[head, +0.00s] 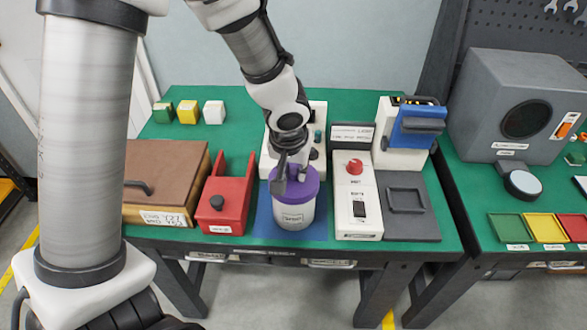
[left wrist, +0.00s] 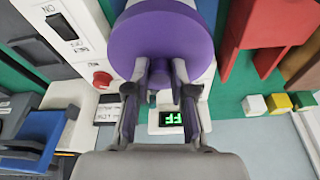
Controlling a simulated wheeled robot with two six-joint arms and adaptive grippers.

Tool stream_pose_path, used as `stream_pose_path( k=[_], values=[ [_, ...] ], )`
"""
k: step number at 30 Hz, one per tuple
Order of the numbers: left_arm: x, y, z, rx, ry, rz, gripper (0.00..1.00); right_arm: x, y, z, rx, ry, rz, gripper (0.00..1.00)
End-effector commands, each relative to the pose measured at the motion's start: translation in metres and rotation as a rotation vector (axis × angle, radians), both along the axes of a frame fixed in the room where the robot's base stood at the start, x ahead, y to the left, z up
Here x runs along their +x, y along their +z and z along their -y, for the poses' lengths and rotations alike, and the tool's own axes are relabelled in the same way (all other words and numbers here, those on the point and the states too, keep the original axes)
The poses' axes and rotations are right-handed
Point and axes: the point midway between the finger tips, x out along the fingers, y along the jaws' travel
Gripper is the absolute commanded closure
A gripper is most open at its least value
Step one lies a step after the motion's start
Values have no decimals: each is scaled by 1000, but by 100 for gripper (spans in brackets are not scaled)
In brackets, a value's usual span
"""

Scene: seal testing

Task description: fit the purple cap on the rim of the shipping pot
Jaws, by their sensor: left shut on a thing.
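The purple cap (head: 308,186) is at the top of the white shipping pot (head: 294,216), roughly level and over its mouth. Whether it is seated on the rim or just above it, I cannot tell. My left gripper (head: 291,180) comes down from above and behind and is shut on the cap. In the left wrist view the cap (left wrist: 160,45) is a broad purple disc in front of the fingertips of my left gripper (left wrist: 161,75). There it hides most of the pot and its rim. My right gripper is not in view.
The pot stands on a blue mat (head: 262,222). A red open holder (head: 224,205) is close on its left, a white switch box with a red knob (head: 357,205) close on its right. A white device (head: 318,120) with a display (left wrist: 171,118) stands behind.

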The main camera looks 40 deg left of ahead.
Motion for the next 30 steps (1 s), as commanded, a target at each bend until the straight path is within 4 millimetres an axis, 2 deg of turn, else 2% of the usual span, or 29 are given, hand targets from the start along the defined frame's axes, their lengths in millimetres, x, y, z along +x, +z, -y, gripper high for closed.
stream_pose_path(
  k=[14, 15, 17, 26, 30],
  values=[
    [0, -11, 0, 0, 0, 0, 100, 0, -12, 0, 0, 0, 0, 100],
    [0, -9, 0, 0, 0, 0, 66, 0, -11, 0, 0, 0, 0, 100],
    [0, -9, 0, 0, 0, 0, 48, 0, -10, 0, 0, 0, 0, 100],
    [0, -7, 0, 0, 0, 0, 48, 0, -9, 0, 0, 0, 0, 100],
    [0, 9, 0, 1, -2, 1, 48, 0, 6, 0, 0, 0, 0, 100]
  ],
)
